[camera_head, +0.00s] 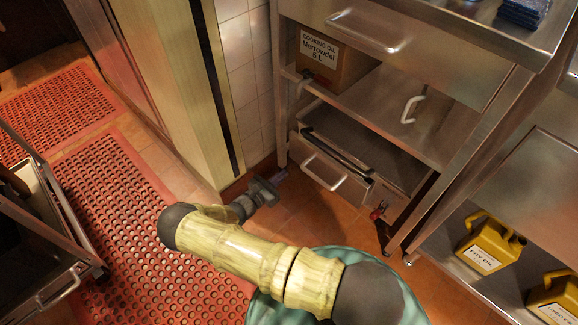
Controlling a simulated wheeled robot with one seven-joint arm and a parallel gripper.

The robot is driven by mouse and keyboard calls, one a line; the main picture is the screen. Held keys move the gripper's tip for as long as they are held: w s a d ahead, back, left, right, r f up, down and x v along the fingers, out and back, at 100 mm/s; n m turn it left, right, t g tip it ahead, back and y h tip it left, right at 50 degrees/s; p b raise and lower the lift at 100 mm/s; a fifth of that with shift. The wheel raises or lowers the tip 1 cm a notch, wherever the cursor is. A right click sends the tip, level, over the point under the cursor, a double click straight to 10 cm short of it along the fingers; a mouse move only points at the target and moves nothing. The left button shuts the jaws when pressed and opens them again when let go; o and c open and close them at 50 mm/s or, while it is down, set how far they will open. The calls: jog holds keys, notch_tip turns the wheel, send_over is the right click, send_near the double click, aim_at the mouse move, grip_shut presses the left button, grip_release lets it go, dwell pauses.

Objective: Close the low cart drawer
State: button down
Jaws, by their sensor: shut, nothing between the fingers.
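The low steel drawer unit (352,160) sits under the lower shelf of the steel cart, near the floor. My arm reaches up and left from the bottom of the view, then bends toward the cart. A steel cart with a handle (60,290) also shows at the left edge.
A cooking oil box (331,61) stands on the cart's shelf (385,108). A red knob (377,212) juts out right of the drawer front. A tiled wall pillar (243,60) rises behind my gripper. Yellow jugs (488,250) stand at right. A red mat (115,215) covers the left floor.

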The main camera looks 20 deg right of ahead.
jog(key=shift+s+a, duration=0.15)
jog(key=shift+a, duration=0.1)
jog(key=c, duration=1.9)
grip_release()
jog(key=o, duration=0.4)
jog(key=shift+d+r, duration=0.15)
jog(key=shift+r, duration=0.05)
jog(key=shift+o, duration=0.3)
jog(key=s+d+r+m+g+p, duration=0.1)
jog(key=s+d+r+m+g, duration=0.2)
jog(key=r+m+g, duration=0.2)
jog(key=shift+m+g+y, duration=0.4)
jog(key=shift+g, duration=0.1)
jog(key=s+r+m+y+p, duration=0.2)
jog(key=s+r+m+y, duration=0.3)
jog(key=r, duration=0.6)
jog(key=s+r+m+y+p, duration=0.2)
jog(key=s+r+m+y, duration=0.2)
jog(key=r, duration=0.7)
jog(key=s+r+m+y+p, duration=0.3)
jog(key=s+r+m+y, duration=0.2)
jog(key=s+r+m, duration=0.2)
notch_tip(320, 180, up, 4)
jog(key=shift+s+a+r+m+g+y, duration=0.2)
jog(key=shift+s+a+m+g+y, duration=0.1)
jog(key=shift+m, duration=0.9)
